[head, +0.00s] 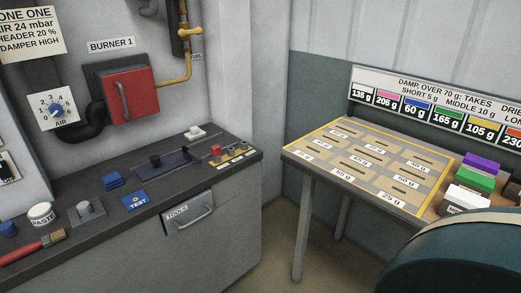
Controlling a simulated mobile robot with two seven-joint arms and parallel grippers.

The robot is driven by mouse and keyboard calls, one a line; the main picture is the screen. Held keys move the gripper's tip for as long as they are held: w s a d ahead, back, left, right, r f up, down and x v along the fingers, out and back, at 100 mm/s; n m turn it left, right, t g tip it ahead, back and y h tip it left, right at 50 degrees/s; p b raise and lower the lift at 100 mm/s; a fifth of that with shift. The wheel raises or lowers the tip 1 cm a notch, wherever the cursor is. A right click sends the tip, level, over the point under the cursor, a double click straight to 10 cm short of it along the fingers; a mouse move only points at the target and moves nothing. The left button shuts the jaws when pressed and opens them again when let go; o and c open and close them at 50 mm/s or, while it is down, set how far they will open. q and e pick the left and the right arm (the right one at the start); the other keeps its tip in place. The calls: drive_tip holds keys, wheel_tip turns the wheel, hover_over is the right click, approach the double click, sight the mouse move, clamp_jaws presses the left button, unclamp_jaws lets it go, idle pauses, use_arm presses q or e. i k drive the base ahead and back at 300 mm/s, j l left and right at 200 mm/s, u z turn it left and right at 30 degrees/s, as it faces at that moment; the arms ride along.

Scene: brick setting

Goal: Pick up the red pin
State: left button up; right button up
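A small red piece (215,149) stands near the right end of the dark counter (120,222), behind a row of small yellow labels (236,158). It is the only small upright red thing I see there, but it is too small to tell for certain that it is the red pin. Small grey and dark pieces (231,148) stand just right of it. Neither of my grippers is in the head view, and nothing visible is touching the red piece.
A labelled table (290,151) stands right. A large dark-green rounded object (460,260) fills the lower right.

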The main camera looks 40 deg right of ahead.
sight(216, 151)
drive_tip(key=i+l+z, duration=0.2)
drive_tip(key=l+z, duration=0.15)
drive_tip(key=i+l+z, duration=0.35)
drive_tip(key=k+l, duration=0.05)
